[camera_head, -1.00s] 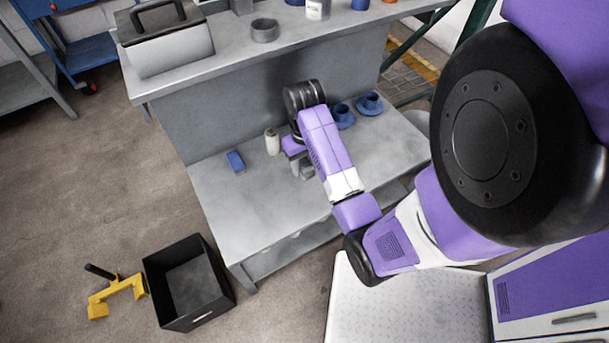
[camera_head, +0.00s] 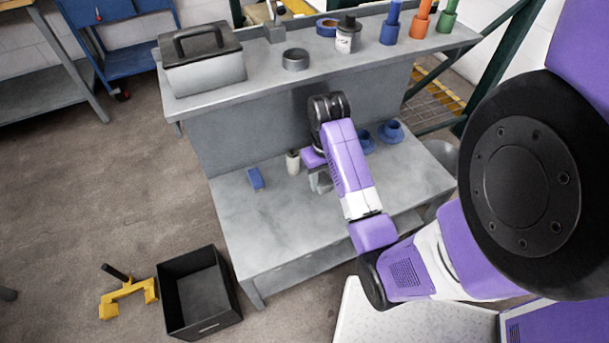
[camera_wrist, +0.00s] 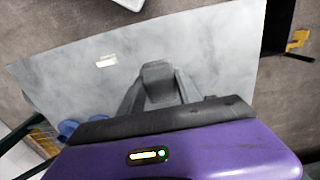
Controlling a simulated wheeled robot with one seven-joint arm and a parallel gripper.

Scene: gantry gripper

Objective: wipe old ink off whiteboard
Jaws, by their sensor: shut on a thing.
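My gripper (camera_head: 320,182) is low over the lower shelf of the grey bench (camera_head: 285,225), to the right of a pale bottle (camera_head: 293,163). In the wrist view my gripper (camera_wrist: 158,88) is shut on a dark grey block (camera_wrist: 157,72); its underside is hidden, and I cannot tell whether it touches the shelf. A small pale rectangle (camera_wrist: 107,61) shows on the bench surface in the wrist view. I see no clear whiteboard or ink; the surface has faint cloudy grey marks.
A blue block (camera_head: 256,179) lies left of the bottle. Blue cups (camera_head: 390,131) stand at the right. The upper shelf holds a grey toolbox (camera_head: 203,70), a ring (camera_head: 295,60) and several containers. A black crate (camera_head: 228,280) and a yellow tool (camera_head: 128,295) are on the floor.

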